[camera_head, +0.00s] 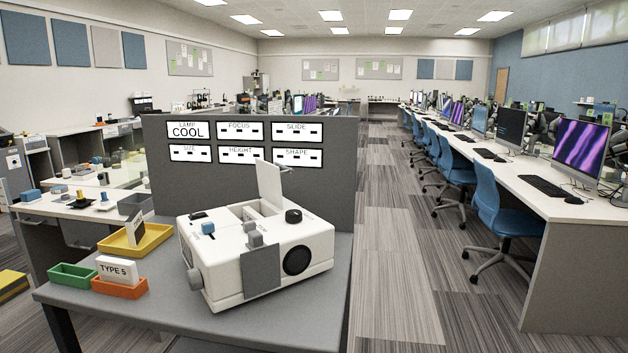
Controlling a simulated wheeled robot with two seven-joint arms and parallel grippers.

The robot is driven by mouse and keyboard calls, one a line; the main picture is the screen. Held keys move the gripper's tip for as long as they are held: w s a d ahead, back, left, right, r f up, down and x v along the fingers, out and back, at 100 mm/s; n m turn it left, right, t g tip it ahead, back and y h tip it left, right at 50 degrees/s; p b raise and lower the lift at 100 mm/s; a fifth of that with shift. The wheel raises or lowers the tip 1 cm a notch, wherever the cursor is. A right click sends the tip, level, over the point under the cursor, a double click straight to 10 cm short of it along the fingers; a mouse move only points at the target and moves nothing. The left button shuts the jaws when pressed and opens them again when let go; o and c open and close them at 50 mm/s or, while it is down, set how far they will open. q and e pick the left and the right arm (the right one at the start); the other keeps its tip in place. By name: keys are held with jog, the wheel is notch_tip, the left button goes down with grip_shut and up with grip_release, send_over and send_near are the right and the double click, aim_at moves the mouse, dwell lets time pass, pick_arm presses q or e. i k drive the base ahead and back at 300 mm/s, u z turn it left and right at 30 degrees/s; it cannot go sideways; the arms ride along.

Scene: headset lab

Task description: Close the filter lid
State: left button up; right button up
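A white projector-like device (210,263) stands on the grey table in the middle of the camera_head view. Its white filter lid (269,183) stands up nearly vertical, open, at the back of the top face. An open recess (243,211) shows in the top beside the lid. The top also carries a black knob (293,216), a blue switch (208,228) and a grey lever-like block (255,238). A dark round lens (298,260) and a grey plate (262,279) are on the front. Neither of my grippers is in view.
The grey table (190,325) is bare in front of the device. A yellow tray (160,241), a green tray (72,274) and an orange tray (122,289) with a "TYPE 5" card sit at left. A grey panel (335,195) with labelled displays stands behind.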

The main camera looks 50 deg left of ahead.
aim_at(268, 174)
jog(key=i, duration=2.45)
jog(key=u, duration=1.5)
jog(key=k, duration=1.25)
jog(key=u, duration=1.2)
